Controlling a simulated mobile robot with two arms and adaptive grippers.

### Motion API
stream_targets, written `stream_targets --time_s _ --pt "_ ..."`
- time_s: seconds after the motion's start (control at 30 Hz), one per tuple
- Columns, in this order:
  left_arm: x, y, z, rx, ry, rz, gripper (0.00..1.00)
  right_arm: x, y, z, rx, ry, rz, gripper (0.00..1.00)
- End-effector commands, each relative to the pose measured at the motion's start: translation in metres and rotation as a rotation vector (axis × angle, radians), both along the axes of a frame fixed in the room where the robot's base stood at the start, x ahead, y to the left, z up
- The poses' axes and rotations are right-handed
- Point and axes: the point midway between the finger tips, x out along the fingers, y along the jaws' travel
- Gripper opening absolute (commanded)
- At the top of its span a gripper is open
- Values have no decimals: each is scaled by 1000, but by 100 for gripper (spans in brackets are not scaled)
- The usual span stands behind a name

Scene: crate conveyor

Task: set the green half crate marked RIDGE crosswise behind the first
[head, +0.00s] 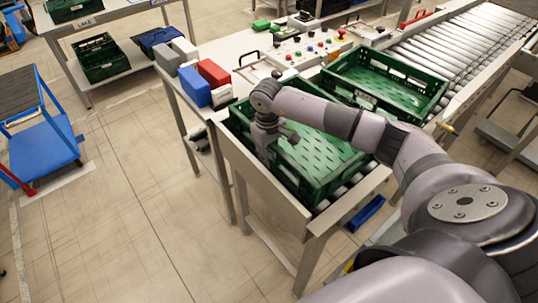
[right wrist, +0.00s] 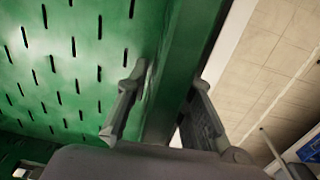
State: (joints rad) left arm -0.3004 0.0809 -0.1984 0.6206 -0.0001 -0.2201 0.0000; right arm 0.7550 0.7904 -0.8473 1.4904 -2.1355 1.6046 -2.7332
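A green slotted crate (head: 335,165) sits at the near end of the conveyor, partly hidden by my right arm. A second green crate (head: 425,97) stands farther up the line, behind it. I cannot read a RIDGE marking on either. My right gripper (head: 267,150) points down at the near crate's left part. In the right wrist view its two fingers (right wrist: 172,95) straddle a green crate wall (right wrist: 185,50), one on each side. They lie close to the wall; I cannot tell whether they press on it. My left gripper is out of view.
Red, blue and grey boxes (head: 212,72) stand at the table's left. A button panel (head: 300,50) lies behind the near crate. The roller conveyor (head: 460,45) runs back right. More green crates (head: 100,70) are on a left rack. A blue cart (head: 40,150) stands left; floor between is clear.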

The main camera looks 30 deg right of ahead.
Motion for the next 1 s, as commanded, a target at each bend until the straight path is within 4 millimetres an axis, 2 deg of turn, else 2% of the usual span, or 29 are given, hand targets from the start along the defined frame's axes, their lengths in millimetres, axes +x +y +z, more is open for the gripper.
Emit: stream_targets --time_s 0.1,0.23,0.53,0.7,0.83,1.0 --pt "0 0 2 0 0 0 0 0 0 3 0 -1 0 22" --pt "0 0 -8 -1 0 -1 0 2 0 18 -1 -5 1 22" --pt "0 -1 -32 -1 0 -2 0 2 2 82 0 -7 1 22" --pt "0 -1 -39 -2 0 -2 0 0 3 108 0 -2 -1 22" --pt "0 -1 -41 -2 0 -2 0 0 3 118 0 -1 -1 22" --pt "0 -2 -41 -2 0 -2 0 -1 3 122 0 1 0 22"
